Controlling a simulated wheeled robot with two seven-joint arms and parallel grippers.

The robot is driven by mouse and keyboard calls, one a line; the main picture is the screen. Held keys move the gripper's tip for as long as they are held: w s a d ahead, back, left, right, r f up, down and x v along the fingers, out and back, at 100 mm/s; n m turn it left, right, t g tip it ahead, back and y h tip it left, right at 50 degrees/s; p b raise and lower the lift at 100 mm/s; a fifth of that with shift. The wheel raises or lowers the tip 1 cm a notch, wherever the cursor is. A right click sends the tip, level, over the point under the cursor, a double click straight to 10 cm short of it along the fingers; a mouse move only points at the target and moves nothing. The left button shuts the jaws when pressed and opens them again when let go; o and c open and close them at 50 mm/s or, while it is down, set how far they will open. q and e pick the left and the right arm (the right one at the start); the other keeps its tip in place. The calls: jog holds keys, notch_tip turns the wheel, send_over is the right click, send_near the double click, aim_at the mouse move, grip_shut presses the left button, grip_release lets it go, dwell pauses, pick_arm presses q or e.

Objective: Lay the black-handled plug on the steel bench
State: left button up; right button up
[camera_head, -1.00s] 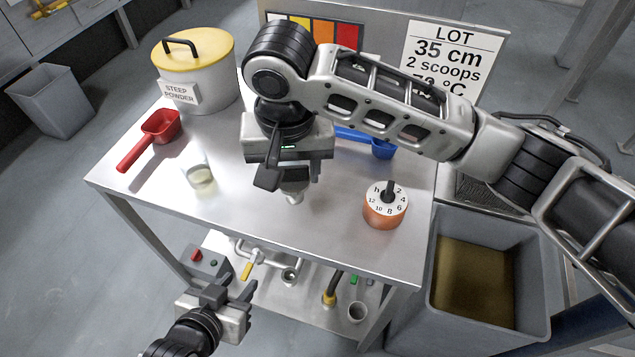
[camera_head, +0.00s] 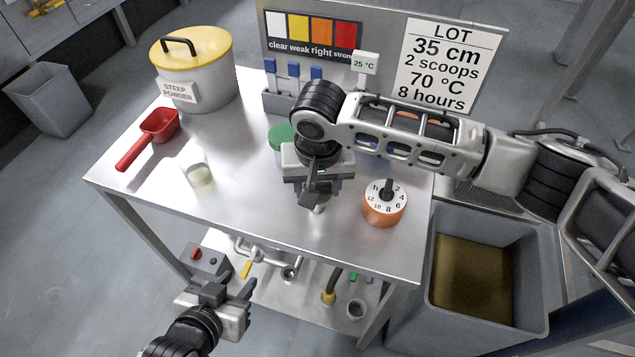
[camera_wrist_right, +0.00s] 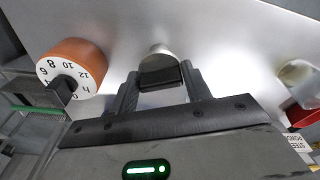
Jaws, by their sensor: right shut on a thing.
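My right gripper (camera_head: 316,196) reaches in from the right, pointing down over the front middle of the steel bench (camera_head: 270,235). It is shut on the black-handled plug (camera_head: 320,208), whose pale metal end shows below the fingers. In the right wrist view the black handle of the plug (camera_wrist_right: 160,77) sits between the fingertips (camera_wrist_right: 160,88), with its metal end toward the bench top. I cannot tell whether that end touches the bench. My left gripper (camera_head: 232,292) is open and empty, low in front of the bench.
An orange dial timer (camera_head: 384,209) stands close to the right of the plug. A small glass (camera_head: 199,175), red scoop (camera_head: 150,138) and yellow-lidded pot (camera_head: 193,65) are to the left. A green-lidded jar (camera_head: 279,137) is behind the gripper. The bench's front left is clear.

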jog(key=o, duration=1)
jog(key=shift+f, duration=0.1)
jog(key=shift+o, duration=0.2)
notch_tip(320, 180, up, 12)
jog(key=s, duration=0.1)
jog(key=shift+s, duration=0.2)
